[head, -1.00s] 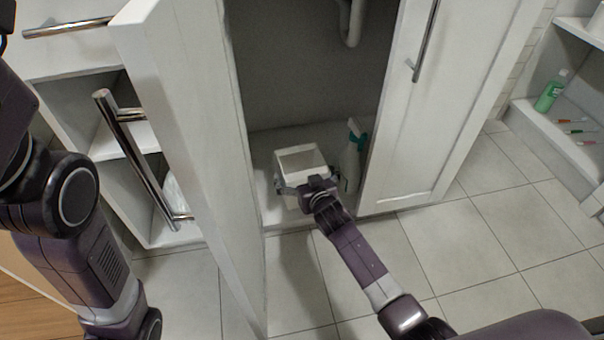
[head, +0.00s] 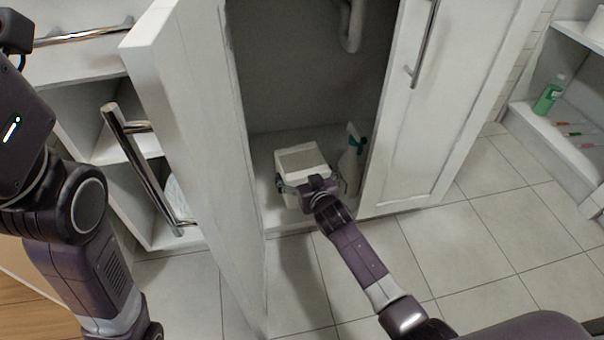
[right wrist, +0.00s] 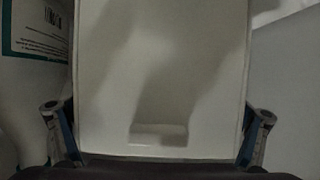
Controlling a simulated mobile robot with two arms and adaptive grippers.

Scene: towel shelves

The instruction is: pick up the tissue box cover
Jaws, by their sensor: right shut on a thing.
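The tissue box cover (head: 301,161) is a white box with a greyish rectangle on its upper face. It is inside the open cabinet, low down near the front. My right gripper (head: 308,189) reaches in from the front and is shut on the cover, one finger on each side. In the right wrist view the cover (right wrist: 160,70) fills the middle between the fingers and shows a small slot near its lower edge. Whether it touches the cabinet floor is unclear. Only links of my left arm show at the left; its gripper is out of sight.
A white spray bottle (head: 351,160) with a green top stands close right of the cover. The left cabinet door (head: 190,130) stands open beside my right arm; the right door (head: 420,120) is right of the opening. A pipe (head: 351,25) hangs inside above. Tiled floor (head: 470,265) in front is clear.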

